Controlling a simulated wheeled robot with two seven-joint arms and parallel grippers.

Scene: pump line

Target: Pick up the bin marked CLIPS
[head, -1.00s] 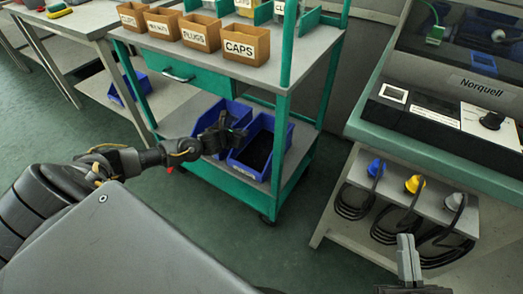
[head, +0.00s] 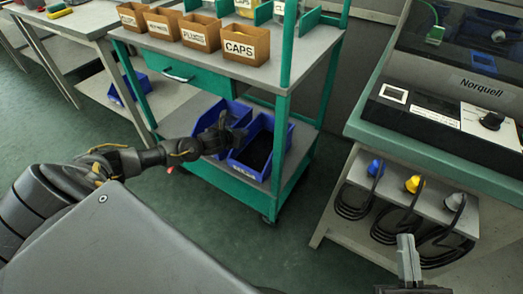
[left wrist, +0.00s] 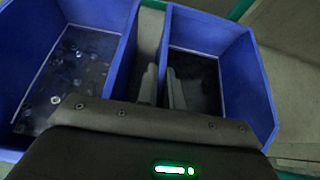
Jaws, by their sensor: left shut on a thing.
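Two blue bins stand side by side on the lower shelf of the green cart. The right bin (head: 258,152) has a small front label too blurred to read; its dark contents show in the left wrist view (left wrist: 195,75). The left bin (head: 207,118) is partly hidden by my gripper and holds small shiny parts in the left wrist view (left wrist: 70,75). My left gripper (head: 226,124) is shut on the near-side wall between the bins, the left wall of the right bin, with its fingers (left wrist: 160,88) straddling it. My right gripper (head: 408,262) shows only in part at the lower right.
Brown bins, one reading CAPS (head: 239,45), stand on the cart's upper shelf (head: 205,62). A workbench (head: 440,150) with a Norquell machine stands at right. Floor between is clear.

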